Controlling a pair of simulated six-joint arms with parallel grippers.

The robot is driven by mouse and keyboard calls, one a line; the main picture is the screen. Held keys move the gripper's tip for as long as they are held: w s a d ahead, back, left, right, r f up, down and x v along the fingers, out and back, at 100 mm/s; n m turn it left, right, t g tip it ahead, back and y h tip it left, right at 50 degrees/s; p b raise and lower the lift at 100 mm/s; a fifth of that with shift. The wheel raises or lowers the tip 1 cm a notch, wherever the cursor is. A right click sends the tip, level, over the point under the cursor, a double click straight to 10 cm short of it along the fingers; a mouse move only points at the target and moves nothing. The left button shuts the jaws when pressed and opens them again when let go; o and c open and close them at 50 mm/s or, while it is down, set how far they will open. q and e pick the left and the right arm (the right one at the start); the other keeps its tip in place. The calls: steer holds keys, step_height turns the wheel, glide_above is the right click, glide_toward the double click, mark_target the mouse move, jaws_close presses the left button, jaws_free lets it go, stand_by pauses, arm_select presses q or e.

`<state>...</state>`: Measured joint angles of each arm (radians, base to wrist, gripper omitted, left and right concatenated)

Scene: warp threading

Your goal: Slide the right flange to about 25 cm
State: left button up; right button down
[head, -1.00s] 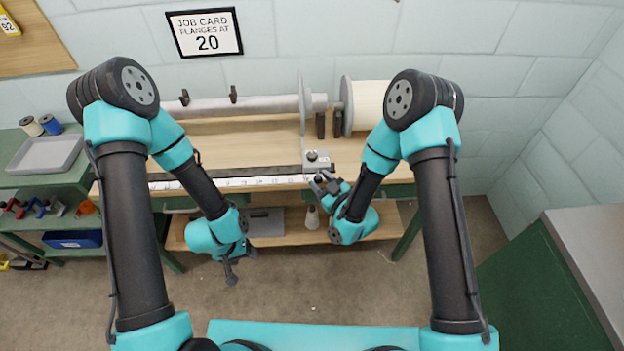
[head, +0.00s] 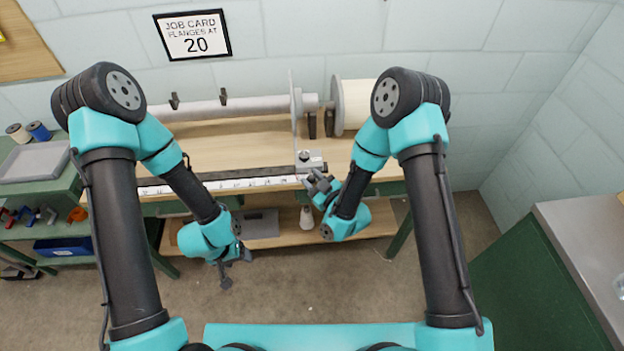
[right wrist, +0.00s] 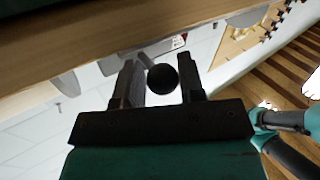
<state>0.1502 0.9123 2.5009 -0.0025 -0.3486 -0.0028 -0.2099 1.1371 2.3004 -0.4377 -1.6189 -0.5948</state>
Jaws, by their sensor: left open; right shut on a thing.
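The right flange (head: 293,112) is a thin upright grey disc near the right end of a horizontal grey beam (head: 250,106). Below it a grey slider block (head: 309,162) with a black top knob (head: 304,155) sits at the right end of the white ruler strip (head: 238,184). My right gripper (head: 318,184) is at the front of this block. My left gripper (head: 236,270) is open and empty, low in front of the bench. The ruler's numbers are too small to read.
A job card (head: 193,34) on the wall reads "FLANGES AT 20". A cream roll (head: 359,104) stands right of the flange. A white bottle (head: 307,217) and a grey box (head: 260,223) sit on the lower shelf. A green cabinet (head: 560,270) stands at right.

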mark_target(298, 181)
steer(key=shift+a, duration=0.15)
steer(key=shift+s+a, duration=0.15)
steer(key=shift+a, duration=0.85)
steer(key=shift+s+a, duration=0.1)
steer(key=shift+a, duration=0.9)
steer(key=c, duration=1)
jaws_free()
steer(key=shift+c, duration=0.2)
